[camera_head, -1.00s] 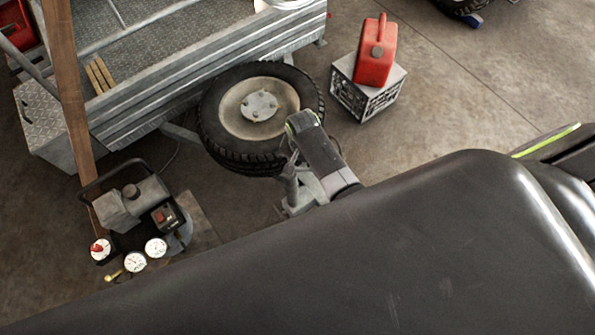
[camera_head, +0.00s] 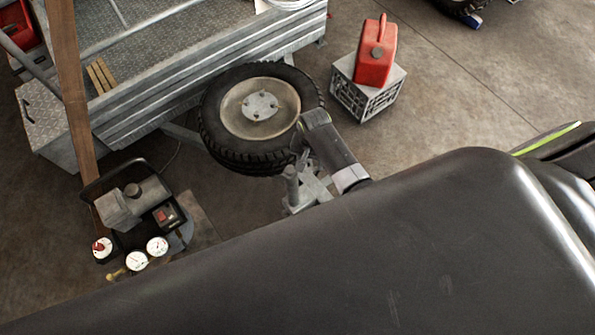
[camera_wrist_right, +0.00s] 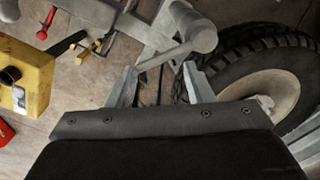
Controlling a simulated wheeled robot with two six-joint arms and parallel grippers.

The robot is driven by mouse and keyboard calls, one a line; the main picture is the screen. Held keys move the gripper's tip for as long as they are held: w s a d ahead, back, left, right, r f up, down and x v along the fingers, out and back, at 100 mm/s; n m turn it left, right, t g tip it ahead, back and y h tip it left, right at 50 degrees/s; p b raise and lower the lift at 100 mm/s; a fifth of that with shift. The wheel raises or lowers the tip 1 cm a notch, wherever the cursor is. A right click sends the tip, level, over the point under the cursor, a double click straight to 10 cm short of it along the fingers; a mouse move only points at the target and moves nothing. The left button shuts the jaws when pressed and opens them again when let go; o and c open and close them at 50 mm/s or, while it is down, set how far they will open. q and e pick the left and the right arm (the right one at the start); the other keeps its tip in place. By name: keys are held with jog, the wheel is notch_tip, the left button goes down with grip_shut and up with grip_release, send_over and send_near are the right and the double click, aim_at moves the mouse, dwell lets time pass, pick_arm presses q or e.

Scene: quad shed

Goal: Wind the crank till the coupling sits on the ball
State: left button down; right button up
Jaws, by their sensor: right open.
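The grey jack post (camera_head: 291,188) stands beside the spare wheel in the head view. In the right wrist view its round head (camera_wrist_right: 197,34) is at the top, and the crank (camera_wrist_right: 165,57) slants down to the left from it. My right gripper (camera_wrist_right: 160,78) is open, its two fingers spread on either side below the crank; I cannot tell whether either touches it. In the head view my right gripper (camera_head: 303,140) is over the jack, its fingers mostly hidden. The coupling and ball cannot be clearly made out. My left gripper is out of view.
The spare wheel (camera_head: 228,132) lies beside the trailer (camera_head: 190,75). A red fuel can (camera_head: 375,55) stands on a grey crate (camera_head: 372,100). A compressor with gauges (camera_head: 135,205) is at left. The wrist view shows a yellow box (camera_wrist_right: 35,70) and a red-handled tool (camera_wrist_right: 62,45).

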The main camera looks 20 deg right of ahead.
jog(key=shift+w+d+r, duration=0.1)
jog(key=shift+w+d, duration=0.05)
jog(key=shift+d, duration=0.4)
jog(key=shift+w+d, duration=0.1)
jog(key=shift+d, duration=0.45)
jog(key=shift+s+d+p, duration=0.1)
jog(key=shift+d+p, duration=0.3)
jog(key=shift+d, duration=0.2)
jog(key=shift+d, duration=0.3)
jog(key=shift+d, duration=0.4)
jog(key=shift+c, duration=0.2)
grip_shut()
